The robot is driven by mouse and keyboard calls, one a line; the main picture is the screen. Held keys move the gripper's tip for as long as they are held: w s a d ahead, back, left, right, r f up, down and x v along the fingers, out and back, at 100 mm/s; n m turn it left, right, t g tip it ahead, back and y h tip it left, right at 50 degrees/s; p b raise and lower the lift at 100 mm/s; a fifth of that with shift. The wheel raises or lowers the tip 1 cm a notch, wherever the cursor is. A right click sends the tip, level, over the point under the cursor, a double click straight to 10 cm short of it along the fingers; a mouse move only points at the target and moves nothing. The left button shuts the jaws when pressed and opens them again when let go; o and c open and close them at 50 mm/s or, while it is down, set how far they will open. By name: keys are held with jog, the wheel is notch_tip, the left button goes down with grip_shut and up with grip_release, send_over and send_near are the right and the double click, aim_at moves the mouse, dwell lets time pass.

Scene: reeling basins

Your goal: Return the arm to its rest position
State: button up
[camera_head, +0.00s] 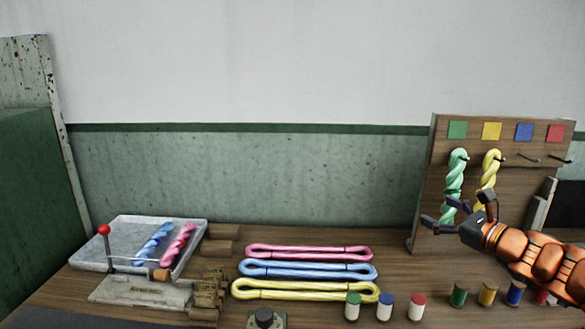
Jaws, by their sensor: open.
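My gripper (452,213) is at the right of the head view, at the end of my orange arm. Its dark fingers are open and point left, in front of the wooden peg board (437,160). A green twisted skein (455,172) hangs from the peg under the green square, and a yellow twisted skein (490,168) hangs under the yellow square. The fingers overlap the lower part of the green skein in the picture. I cannot tell whether they touch it. The pegs under the blue and red squares are bare.
A grey tray (100,250) at the left holds a blue twist (154,243) and a pink twist (178,245). Pink (308,253), blue (308,270) and yellow (305,290) skeins lie mid-table. Several spools stand at the front right, some partly behind my arm. A red-knobbed lever (104,230) stands at left.

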jog(key=s+a+n+g+y, duration=0.1)
jog(key=s+a+n+g, duration=0.1)
jog(key=a+n, duration=0.35)
jog(key=s+a+r+n+g+y+p, duration=0.1)
jog(key=s+a+n+g+y, duration=0.15)
jog(key=a, duration=0.55)
jog(key=s+a+n+g+y, duration=0.1)
jog(key=s+a+n+g, duration=0.15)
jog(key=a, duration=0.45)
jog(key=s+a+f+n+g+h+p, duration=0.15)
jog(key=s+a+f+n+g, duration=0.3)
jog(key=s+a+n, duration=0.6)
jog(key=s+d+f+n+g+h+p, duration=0.1)
jog(key=s+d+f+n+g+h, duration=0.15)
jog(key=s, duration=0.45)
jog(key=s+d+f+n+g+h, duration=0.1)
jog(key=s+f+g+h, duration=0.15)
jog(key=s, duration=0.45)
jog(key=s+d+f+n+g+h+p, duration=0.1)
jog(key=s+d+f+n+h, duration=0.2)
jog(key=s+d, duration=0.6)
jog(key=shift+s+d+f+h, duration=0.2)
jog(key=shift+s+h, duration=0.4)
jog(key=shift+h, duration=0.6)
jog(key=shift+a, duration=0.1)
jog(key=shift+c, duration=0.5)
